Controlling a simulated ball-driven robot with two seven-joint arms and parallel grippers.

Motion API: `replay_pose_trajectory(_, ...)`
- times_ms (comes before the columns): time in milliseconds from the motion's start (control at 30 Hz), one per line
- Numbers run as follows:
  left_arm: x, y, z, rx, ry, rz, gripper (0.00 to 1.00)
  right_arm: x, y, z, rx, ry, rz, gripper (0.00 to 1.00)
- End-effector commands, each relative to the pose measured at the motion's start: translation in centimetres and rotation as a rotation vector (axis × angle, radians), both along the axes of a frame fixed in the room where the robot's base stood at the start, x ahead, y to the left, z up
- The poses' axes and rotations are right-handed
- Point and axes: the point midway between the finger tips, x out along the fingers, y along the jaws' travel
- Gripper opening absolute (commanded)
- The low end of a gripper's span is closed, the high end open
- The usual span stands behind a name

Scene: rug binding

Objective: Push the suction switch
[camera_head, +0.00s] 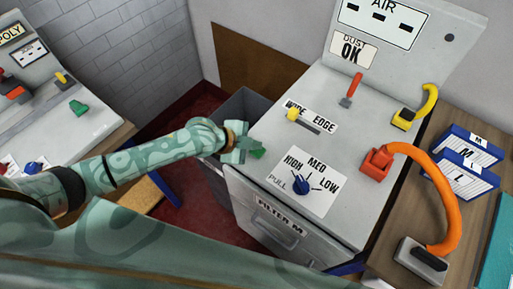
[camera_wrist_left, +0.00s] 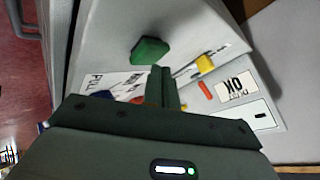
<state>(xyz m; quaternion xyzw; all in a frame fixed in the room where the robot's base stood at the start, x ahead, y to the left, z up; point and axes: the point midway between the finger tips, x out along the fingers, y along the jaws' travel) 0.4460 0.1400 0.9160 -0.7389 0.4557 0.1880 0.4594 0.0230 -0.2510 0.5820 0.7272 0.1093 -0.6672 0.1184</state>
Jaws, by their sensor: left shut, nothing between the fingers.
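A green switch (camera_head: 257,152) sits near the left edge of the grey machine's top (camera_head: 262,182). It also shows in the left wrist view as a green block (camera_wrist_left: 149,50). No label reading suction is legible, so I cannot confirm its name. My left gripper (camera_head: 240,151) is beside the green switch, on its left in the head view. The fingers (camera_wrist_left: 162,86) are shut and empty, with tips close to the switch; I cannot tell if they touch it. A blue knob (camera_head: 302,186) sits on the HIGH MED LOW dial. My right gripper is not in view.
The top also holds a yellow slider (camera_head: 293,114), a red lever (camera_head: 351,89) and a red fitting (camera_head: 376,162) with an orange hose (camera_head: 442,180). A grey bin (camera_head: 246,103) stands behind my left gripper. Blue-and-white boxes (camera_head: 464,176) are at right.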

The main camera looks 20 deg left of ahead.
Motion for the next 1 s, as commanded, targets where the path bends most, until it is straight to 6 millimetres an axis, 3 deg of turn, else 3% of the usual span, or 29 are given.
replay_pose_trajectory(1000,0.0,0.0,-1.0,0.001,0.001,0.000,0.00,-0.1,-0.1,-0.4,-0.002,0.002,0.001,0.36)
